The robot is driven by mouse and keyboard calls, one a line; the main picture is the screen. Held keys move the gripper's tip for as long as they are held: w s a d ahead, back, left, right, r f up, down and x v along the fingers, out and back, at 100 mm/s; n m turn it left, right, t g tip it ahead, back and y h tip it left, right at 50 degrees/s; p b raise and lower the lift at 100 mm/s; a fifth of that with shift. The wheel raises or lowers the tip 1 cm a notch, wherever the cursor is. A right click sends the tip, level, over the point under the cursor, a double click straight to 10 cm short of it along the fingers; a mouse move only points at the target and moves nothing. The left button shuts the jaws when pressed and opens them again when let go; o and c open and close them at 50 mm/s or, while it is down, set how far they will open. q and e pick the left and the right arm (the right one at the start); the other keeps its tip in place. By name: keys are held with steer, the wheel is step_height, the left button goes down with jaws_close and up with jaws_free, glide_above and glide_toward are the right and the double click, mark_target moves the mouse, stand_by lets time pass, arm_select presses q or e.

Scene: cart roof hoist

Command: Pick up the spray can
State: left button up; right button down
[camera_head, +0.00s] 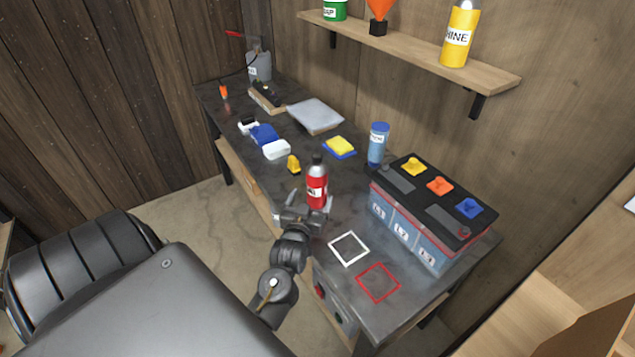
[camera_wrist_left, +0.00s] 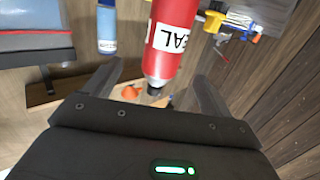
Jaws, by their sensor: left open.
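A red spray can (camera_head: 317,186) with a dark cap and a white label stands upright on the dark workbench (camera_head: 345,212). My left gripper (camera_head: 304,212) is at the can's near side, low by its base in the head view. In the left wrist view the red can (camera_wrist_left: 169,40) lies between the two spread fingers of the left gripper (camera_wrist_left: 165,85), with gaps visible on both sides. The gripper is open. The can's lower end is partly hidden by the gripper in the head view. My right gripper is not in view.
A blue-capped bottle (camera_head: 378,144) and a large battery box (camera_head: 425,215) stand to the can's right. A small yellow item (camera_head: 293,164) and a sponge (camera_head: 340,146) lie behind it. A white square (camera_head: 348,248) and a red square (camera_head: 378,282) mark clear bench in front.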

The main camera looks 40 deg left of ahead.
mark_target(314, 182)
arm_select(q)
steer(key=shift+w+a+r+y, duration=0.25)
steer(key=shift+a+r+y, duration=0.15)
steer(key=shift+a, duration=0.15)
steer(key=p+x, duration=0.1)
steer(key=x, duration=0.3)
steer(key=shift+w+a, duration=0.1)
steer(key=shift+w, duration=0.25)
steer(key=shift+w+a, duration=0.2)
steer(key=shift+w, duration=0.1)
steer(key=shift+w+a+r, duration=0.1)
steer(key=shift+w+r, duration=0.05)
steer(key=shift+w, duration=0.15)
steer(key=p+x, duration=0.1)
steer(key=x, duration=0.2)
steer(key=shift+w+p, duration=0.3)
steer(key=shift+p, duration=0.05)
steer(key=shift+w+a+f, duration=0.2)
steer(key=shift+w+a, duration=0.05)
steer(key=shift+w, duration=0.15)
